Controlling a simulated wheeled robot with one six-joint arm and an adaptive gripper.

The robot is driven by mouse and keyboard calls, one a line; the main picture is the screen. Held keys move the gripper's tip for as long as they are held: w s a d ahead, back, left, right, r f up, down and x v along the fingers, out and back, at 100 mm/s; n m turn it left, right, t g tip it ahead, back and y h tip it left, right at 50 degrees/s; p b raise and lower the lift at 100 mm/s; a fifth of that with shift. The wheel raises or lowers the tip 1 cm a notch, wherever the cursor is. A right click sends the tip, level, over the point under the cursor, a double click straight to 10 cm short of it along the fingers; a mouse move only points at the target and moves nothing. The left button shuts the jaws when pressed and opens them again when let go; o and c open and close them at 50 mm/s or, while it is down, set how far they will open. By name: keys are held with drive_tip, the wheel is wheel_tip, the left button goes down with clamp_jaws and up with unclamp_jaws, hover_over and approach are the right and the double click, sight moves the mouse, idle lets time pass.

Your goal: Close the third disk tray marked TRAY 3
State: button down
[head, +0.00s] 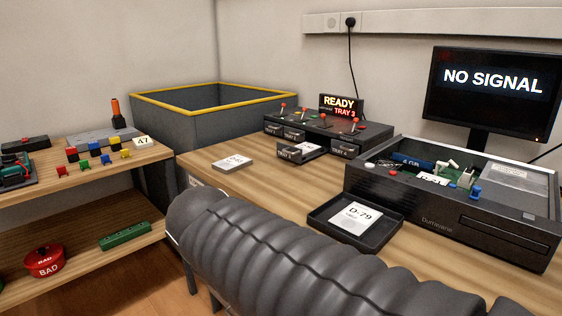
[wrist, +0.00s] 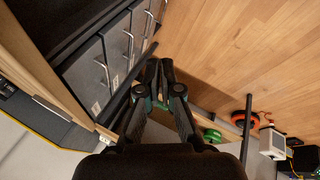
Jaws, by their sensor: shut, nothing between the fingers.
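The dark disk unit (head: 322,127) stands at the back of the desk in the head view, with red-topped levers along its top. One tray, the third from the left, is slid out toward the front; I take it as TRAY 3 (head: 302,152), with a pale label on it. The other tray fronts look flush. A sign (head: 341,106) behind the unit reads READY, TRAY 3. My gripper (wrist: 159,72) is shut and empty in the wrist view. In the head view it does not show. The open tray cannot be made out in the wrist view.
Dark drawer fronts (wrist: 112,55) with handles lie close left of my gripper in the wrist view. A black tray marked D-79 (head: 356,221) and an open computer case (head: 455,205) occupy the desk's right.

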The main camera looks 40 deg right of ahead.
drive_tip(key=w+d+r+n+h+b, duration=0.2)
drive_tip(key=w+d+r+n+h, duration=0.1)
drive_tip(key=w+d+n+h, duration=0.1)
drive_tip(key=w+d+r+n+g+h+b, duration=0.1)
drive_tip(key=w+d+r+n+h+b, duration=0.2)
drive_tip(key=w, duration=0.6)
drive_tip(key=w+d+r+n+g+h+b, duration=0.1)
drive_tip(key=w+d+r+n+h+b, duration=0.2)
drive_tip(key=w+d+n+h, duration=0.2)
drive_tip(key=shift+w+d+r+n+h, duration=0.15)
drive_tip(key=shift+w+d+n, duration=0.25)
drive_tip(key=shift+d, duration=0.3)
drive_tip(key=shift+w+d+r+n+h, duration=0.1)
drive_tip(key=shift+w+d+n, duration=0.25)
drive_tip(key=shift+d, duration=0.35)
drive_tip(key=shift+w+d+r+n+h, duration=0.15)
drive_tip(key=shift+w+d+n, duration=0.1)
drive_tip(key=shift+d+n, duration=0.35)
drive_tip(key=shift+m, duration=0.25)
drive_tip(key=d, duration=0.4)
drive_tip(key=w+d+b, duration=0.1)
drive_tip(key=d, duration=0.3)
drive_tip(key=d+f, duration=0.1)
drive_tip(key=d, duration=0.3)
drive_tip(key=shift+w+d+b, duration=0.15)
drive_tip(key=shift+d+b, duration=0.2)
drive_tip(key=shift+w+d, duration=0.1)
drive_tip(key=shift+d, duration=0.45)
drive_tip(key=shift+r, duration=0.1)
